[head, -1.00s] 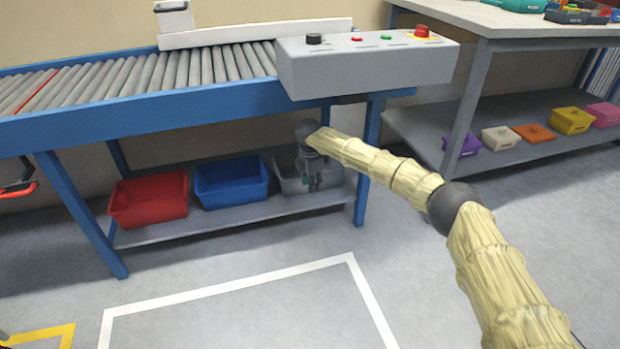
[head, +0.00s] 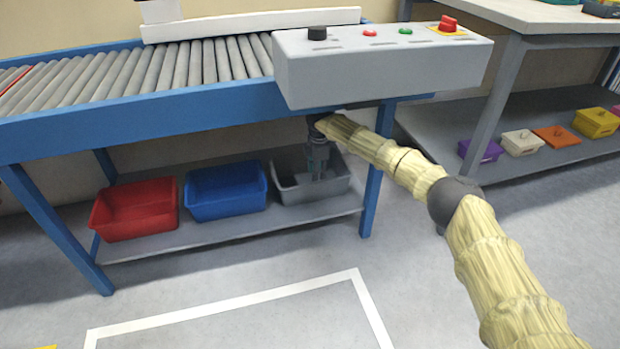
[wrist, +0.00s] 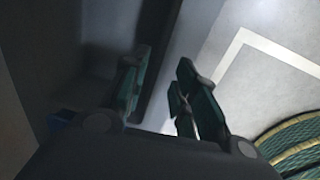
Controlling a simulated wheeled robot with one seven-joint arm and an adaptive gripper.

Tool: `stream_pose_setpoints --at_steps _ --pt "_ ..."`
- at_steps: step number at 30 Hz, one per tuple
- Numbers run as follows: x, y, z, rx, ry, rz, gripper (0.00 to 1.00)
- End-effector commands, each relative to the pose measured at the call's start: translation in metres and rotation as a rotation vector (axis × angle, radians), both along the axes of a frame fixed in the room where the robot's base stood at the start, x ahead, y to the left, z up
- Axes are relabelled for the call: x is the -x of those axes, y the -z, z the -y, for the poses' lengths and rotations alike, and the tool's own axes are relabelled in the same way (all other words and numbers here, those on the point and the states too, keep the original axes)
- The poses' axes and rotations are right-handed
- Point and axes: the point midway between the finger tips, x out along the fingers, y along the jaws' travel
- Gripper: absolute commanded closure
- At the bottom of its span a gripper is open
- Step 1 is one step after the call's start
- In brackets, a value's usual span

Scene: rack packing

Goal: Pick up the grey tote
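The grey tote (head: 290,196) stands on the lower shelf under the conveyor, at the right end of a row of totes. My gripper (head: 319,176) points down at it and overlaps its inside and near side in the head view. In the wrist view, my gripper's two green-and-dark fingers (wrist: 160,88) are apart, one on each side of a dark edge (wrist: 166,50) that looks like the tote's rim. Whether a finger touches it I cannot tell. The tote rests on the shelf, partly hidden by my gripper.
A blue tote (head: 226,203) and a red tote (head: 135,222) stand to the left on the shelf (head: 240,229). The control box (head: 380,75) and blue conveyor frame (head: 150,118) are close above my arm. A blue leg (head: 371,195) stands right of the grey tote. The front floor is clear.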

Motion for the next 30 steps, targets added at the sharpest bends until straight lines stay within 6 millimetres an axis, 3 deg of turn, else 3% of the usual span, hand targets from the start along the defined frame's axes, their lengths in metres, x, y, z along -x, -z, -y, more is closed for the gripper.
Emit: stream_pose_setpoints --at_steps 9,17,30 --pt "-0.003 0.045 0.008 0.001 0.010 -0.001 0.71" --pt "-0.003 0.056 0.005 0.000 0.006 0.000 0.71" --pt "-0.005 0.100 0.003 0.001 0.007 -0.001 0.71"
